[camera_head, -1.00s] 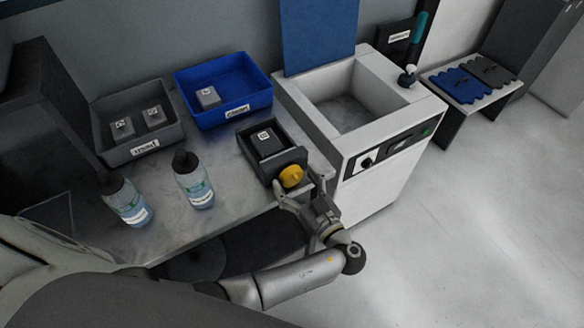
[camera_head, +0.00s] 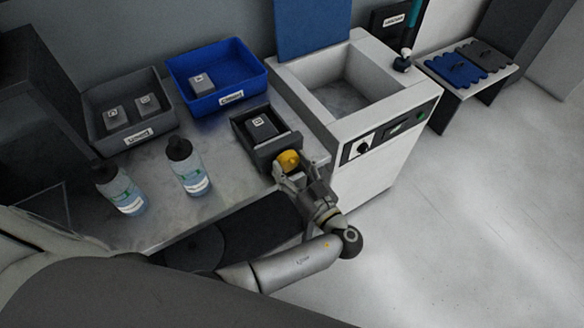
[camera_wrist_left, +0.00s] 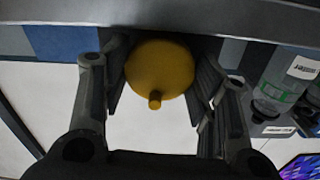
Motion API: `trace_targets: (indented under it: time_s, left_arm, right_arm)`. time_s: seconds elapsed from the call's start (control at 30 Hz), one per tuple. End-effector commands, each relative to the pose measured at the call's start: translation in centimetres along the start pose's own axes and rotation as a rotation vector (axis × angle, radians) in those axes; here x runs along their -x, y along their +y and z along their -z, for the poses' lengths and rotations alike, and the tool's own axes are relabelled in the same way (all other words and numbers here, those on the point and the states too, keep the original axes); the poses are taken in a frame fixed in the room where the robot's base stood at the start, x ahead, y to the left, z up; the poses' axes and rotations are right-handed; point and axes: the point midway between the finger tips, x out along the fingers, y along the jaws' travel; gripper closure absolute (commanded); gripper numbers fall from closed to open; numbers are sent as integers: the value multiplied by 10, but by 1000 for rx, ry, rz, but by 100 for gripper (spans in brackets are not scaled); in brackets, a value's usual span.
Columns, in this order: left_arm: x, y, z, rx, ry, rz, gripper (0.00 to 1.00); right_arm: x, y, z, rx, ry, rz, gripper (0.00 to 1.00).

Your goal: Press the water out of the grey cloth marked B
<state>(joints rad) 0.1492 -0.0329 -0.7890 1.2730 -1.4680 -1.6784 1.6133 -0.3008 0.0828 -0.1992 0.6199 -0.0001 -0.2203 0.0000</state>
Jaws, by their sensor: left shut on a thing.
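A dark press box (camera_head: 247,133) stands at the right end of the steel bench, with a folded grey cloth (camera_head: 262,124) in it. The cloth has a white tag whose letter is too small to read surely. A yellow knob (camera_head: 289,158) sits on the box's near face. My left gripper (camera_head: 291,174) is shut on this knob. In the left wrist view the round yellow knob (camera_wrist_left: 160,68) with its short stub lies between the two fingers (camera_wrist_left: 160,85). The cloth is hidden in that view. My right gripper is not in view.
A grey bin (camera_head: 105,139) with two tagged grey cloths and a blue bin (camera_head: 255,82) with one stand behind. Two spray bottles (camera_head: 122,190) (camera_head: 187,168) stand at the bench front. A sink unit (camera_head: 387,112) stands to the right. Open floor (camera_head: 470,220) lies beyond.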

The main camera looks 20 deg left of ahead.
Motion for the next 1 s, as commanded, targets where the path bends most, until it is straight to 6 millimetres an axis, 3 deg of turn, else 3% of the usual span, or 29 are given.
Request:
trace_targets:
  time_s: [0.2, 0.53, 0.57, 0.7, 1.0]
  left_arm:
    - [0, 0, 0, -110, 0, 2, 69]
    - [0, 0, 0, -122, 1, 2, 69]
    - [0, 0, 0, -122, 1, 2, 42]
    - [0, 0, 0, -121, 1, 2, 24]
    - [0, 0, 0, -121, 1, 1, 22]
  right_arm:
    - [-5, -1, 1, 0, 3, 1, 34]
    - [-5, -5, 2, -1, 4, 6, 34]
    - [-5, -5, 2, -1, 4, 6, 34]
    - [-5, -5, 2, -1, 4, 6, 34]
    - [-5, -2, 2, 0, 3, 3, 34]
